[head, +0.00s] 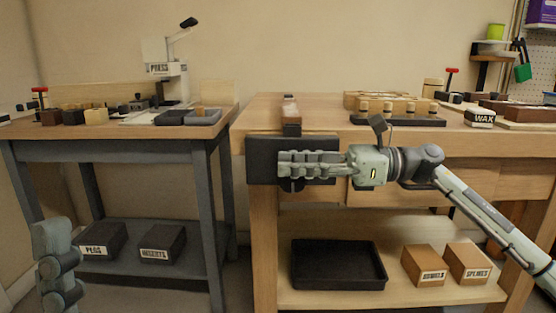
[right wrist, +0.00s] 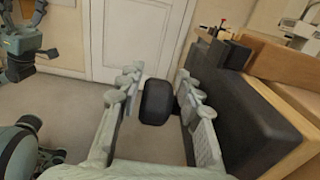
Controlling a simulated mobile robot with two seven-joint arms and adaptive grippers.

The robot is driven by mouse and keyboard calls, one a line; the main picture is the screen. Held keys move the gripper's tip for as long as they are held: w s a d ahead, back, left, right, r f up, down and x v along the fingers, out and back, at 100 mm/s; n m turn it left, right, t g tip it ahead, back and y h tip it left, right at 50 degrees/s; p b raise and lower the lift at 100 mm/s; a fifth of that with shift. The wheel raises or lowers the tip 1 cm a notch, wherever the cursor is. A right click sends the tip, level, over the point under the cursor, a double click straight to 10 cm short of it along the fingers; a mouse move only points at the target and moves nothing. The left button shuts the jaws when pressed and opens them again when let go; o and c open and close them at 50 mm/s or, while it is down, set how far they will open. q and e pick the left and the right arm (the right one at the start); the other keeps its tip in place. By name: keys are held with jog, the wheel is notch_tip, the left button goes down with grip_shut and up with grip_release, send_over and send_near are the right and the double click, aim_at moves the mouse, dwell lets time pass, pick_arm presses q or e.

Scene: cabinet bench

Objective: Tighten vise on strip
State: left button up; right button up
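The dark vise (head: 262,160) is mounted on the front of the wooden bench; its black body also shows in the right wrist view (right wrist: 238,112). A pale strip (head: 290,106) stands at the top of the vise, by a dark block. I cannot tell how tightly the jaws meet it. My right gripper (head: 283,164) is in front of the vise. In the right wrist view its open fingers (right wrist: 157,88) lie on both sides of a black knob (right wrist: 156,103), with narrow gaps showing. My left gripper (right wrist: 22,18) appears open and empty, far from the vise.
The wooden bench (head: 330,106) carries a rack of blocks (head: 395,105) and a WAX box (head: 480,118) to the right. A black tray (head: 338,284) and two labelled boxes sit on the lower shelf. A grey table (head: 95,152) stands left, across a gap.

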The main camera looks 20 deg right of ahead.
jog(key=shift+w+a, duration=0.1)
jog(key=shift+a, duration=0.2)
